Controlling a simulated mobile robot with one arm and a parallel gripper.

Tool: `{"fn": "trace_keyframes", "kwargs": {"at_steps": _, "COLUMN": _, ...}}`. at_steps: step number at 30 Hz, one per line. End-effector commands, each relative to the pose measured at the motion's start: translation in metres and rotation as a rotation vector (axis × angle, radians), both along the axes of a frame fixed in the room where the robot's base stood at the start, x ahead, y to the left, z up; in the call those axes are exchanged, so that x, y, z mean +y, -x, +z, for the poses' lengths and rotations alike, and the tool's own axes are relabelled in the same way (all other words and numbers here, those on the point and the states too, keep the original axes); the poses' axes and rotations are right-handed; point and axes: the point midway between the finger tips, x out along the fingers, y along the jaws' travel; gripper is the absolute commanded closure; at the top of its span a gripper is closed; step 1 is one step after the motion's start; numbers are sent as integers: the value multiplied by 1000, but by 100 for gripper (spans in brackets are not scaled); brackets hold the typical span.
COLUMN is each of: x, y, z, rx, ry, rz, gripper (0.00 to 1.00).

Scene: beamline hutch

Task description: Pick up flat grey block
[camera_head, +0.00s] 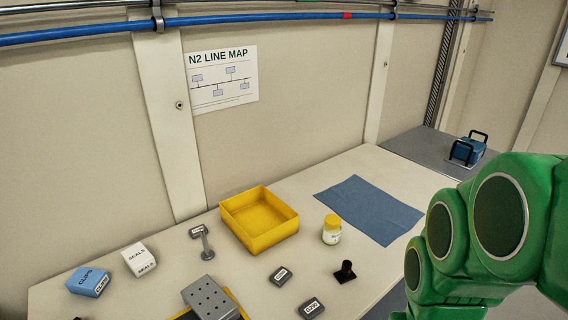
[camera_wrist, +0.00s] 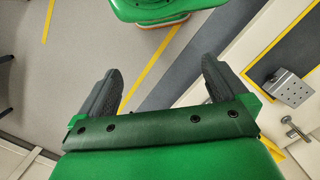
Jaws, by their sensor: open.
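Two small flat dark-grey blocks with white labels lie on the bench, one (camera_head: 281,276) right of centre and the other (camera_head: 311,308) nearer the front edge. A larger grey block with holes in its top (camera_head: 210,298) sits at the front on something yellow; it also shows at the right of the wrist view (camera_wrist: 291,88). My gripper (camera_wrist: 160,80) is open and empty over the floor in the wrist view, left of the bench and apart from all blocks. The head view shows my green arm at the right, but not the fingers.
The bench (camera_head: 318,178) holds a yellow tray (camera_head: 288,233), a yellow-capped jar (camera_head: 332,230), a black knob-like part (camera_head: 345,272), a metal post piece (camera_head: 204,241), a blue box (camera_head: 89,281) and a white box (camera_head: 139,260). A blue cloth (camera_head: 369,209) lies flat at the right.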

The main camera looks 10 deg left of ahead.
Motion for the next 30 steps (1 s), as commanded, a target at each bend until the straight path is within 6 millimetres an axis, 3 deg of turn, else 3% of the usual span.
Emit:
{"fn": "trace_keyframes", "kwargs": {"at_steps": 11, "x": 0, "y": 0, "z": 0, "rx": 0, "ry": 0, "rz": 0, "gripper": 0}}
{"fn": "trace_keyframes", "kwargs": {"at_steps": 13, "x": 0, "y": 0, "z": 0, "rx": 0, "ry": 0, "rz": 0, "gripper": 6}}
{"fn": "trace_keyframes", "kwargs": {"at_steps": 22, "x": 0, "y": -1, "z": 0, "rx": 0, "ry": 0, "rz": 2, "gripper": 6}}
{"fn": "trace_keyframes", "kwargs": {"at_steps": 26, "x": 2, "y": -11, "z": -3, "rx": 0, "ry": -2, "rz": 27, "gripper": 6}}
{"fn": "trace_keyframes", "kwargs": {"at_steps": 30, "x": 7, "y": -35, "z": -11, "rx": -12, "ry": -6, "rz": 85, "gripper": 6}}
